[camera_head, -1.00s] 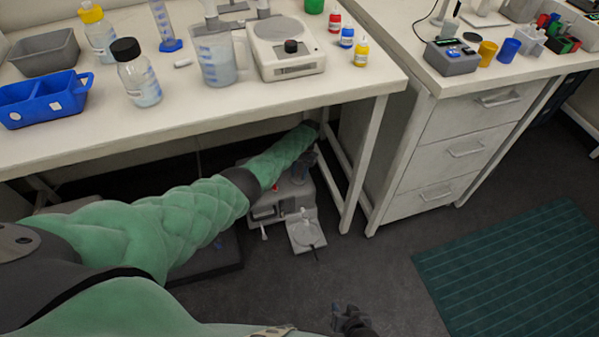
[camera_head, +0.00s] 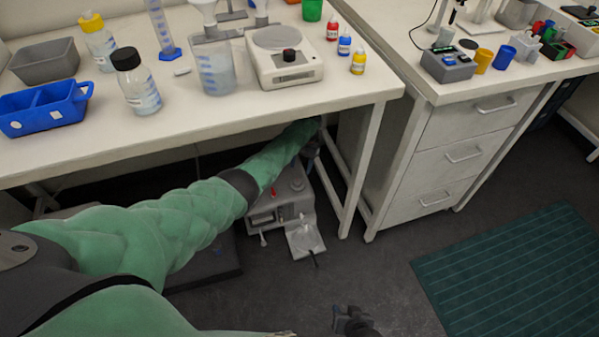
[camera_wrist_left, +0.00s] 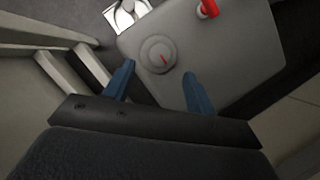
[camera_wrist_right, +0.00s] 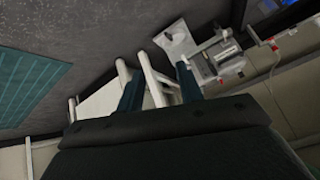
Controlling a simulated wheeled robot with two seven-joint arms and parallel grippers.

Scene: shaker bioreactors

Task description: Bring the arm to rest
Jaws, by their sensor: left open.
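My left arm reaches from the left to beneath the bench. Its gripper (camera_head: 311,152) is small and partly hidden there, close to a grey device (camera_head: 291,207) on the floor. In the left wrist view my left gripper (camera_wrist_left: 160,84) is open and empty, its two blue fingers apart over the device's top, near a round knob (camera_wrist_left: 158,54) and a red part (camera_wrist_left: 208,8). My right gripper (camera_head: 352,321) is low at the bottom edge of the head view. In the right wrist view my right gripper (camera_wrist_right: 160,82) has its fingers apart, with nothing held between them.
The white bench (camera_head: 205,120) above my left arm carries bottles, a beaker (camera_head: 216,72) and a balance-like device (camera_head: 285,58). Its leg (camera_head: 362,165) and a drawer cabinet (camera_head: 450,155) stand right of the left gripper. Open floor and a green mat (camera_head: 515,270) lie at right.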

